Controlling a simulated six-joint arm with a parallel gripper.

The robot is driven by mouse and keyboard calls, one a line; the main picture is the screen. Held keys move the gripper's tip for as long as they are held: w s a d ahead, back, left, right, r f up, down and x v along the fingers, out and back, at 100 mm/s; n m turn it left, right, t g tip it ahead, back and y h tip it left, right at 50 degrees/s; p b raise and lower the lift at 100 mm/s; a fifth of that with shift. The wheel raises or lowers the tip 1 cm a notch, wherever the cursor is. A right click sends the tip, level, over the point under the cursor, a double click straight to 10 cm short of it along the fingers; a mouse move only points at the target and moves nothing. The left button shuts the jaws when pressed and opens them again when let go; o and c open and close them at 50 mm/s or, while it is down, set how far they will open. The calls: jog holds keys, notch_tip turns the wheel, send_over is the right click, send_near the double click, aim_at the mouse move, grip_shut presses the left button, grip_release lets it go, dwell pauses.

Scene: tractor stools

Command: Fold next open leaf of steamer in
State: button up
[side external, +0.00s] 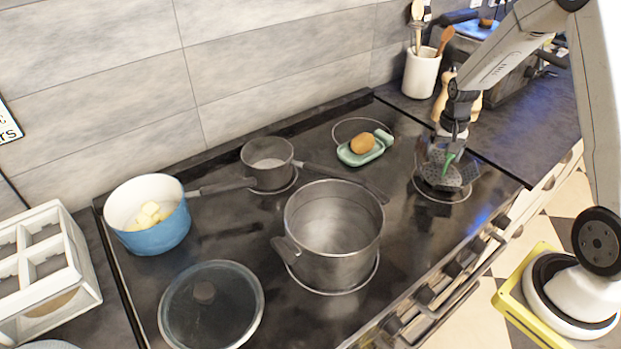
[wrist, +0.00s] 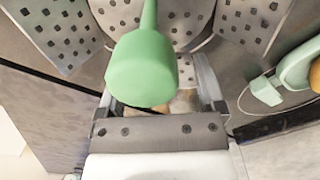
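In the wrist view, perforated steamer leaves (wrist: 55,28) show at the upper left, top middle and upper right. The green post (wrist: 143,70) stands large in front of the camera and hides part of the gap between the fingers. My gripper (side external: 445,143) is low over the steamer, pointing down. In the wrist view its fingers (wrist: 158,82) stand apart on either side of the post, with no leaf visibly clamped. Fingertip contact cannot be told.
A green dish (side external: 372,155) with a brown round item stands left of the steamer. A large steel pot (side external: 333,235), small saucepan (side external: 268,165), blue pot (side external: 150,215) and glass lid (side external: 211,305) occupy the stove. A utensil crock (side external: 421,75) stands behind.

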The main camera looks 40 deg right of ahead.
jog(key=shift+s+a+t+h, duration=0.15)
jog(key=shift+a+t+h, duration=0.05)
jog(key=shift+t+h, duration=0.3)
dwell(0.3)
jog(key=o, duration=1)
jog(key=shift+c, duration=0.2)
notch_tip(320, 180, up, 8)
jog(key=shift+s+a+f, duration=0.15)
jog(key=shift+s+a, duration=0.2)
jog(key=shift+a, duration=0.05)
